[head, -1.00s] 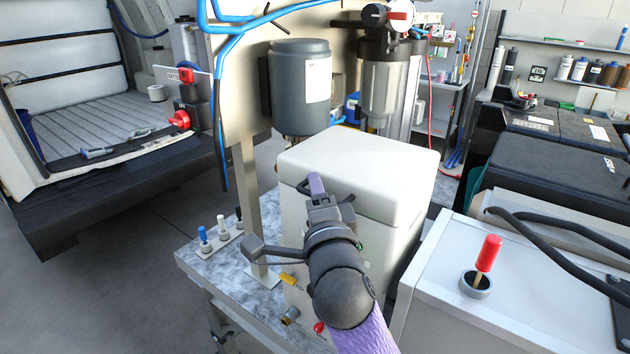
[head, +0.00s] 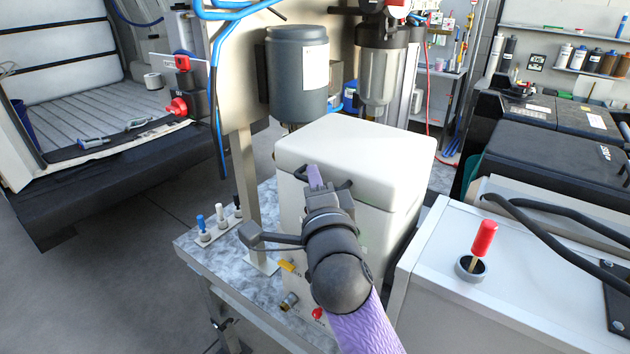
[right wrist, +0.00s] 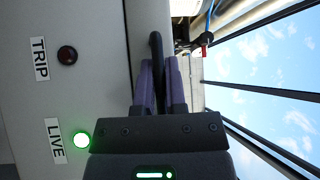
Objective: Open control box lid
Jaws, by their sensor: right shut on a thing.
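The control box is a white box (head: 297,235) with a thick, rounded white lid (head: 355,155). It stands on the speckled bench, and the lid looks seated on top. A black handle (head: 346,183) is on the lid's front edge. My right gripper (head: 314,176) is shut on this handle, with purple fingers, and hides much of the box front. In the right wrist view the fingers (right wrist: 158,85) close around the black handle (right wrist: 156,45). The box front shows a dark TRIP lamp (right wrist: 67,55) and a lit green LIVE lamp (right wrist: 82,140). My left gripper is out of view.
A grey canister (head: 297,75) and a clear filter housing (head: 380,75) hang behind the lid. A metal post (head: 246,190) stands left of the box. A white cabinet (head: 430,290) with a red-handled tool (head: 484,240) is close on the right.

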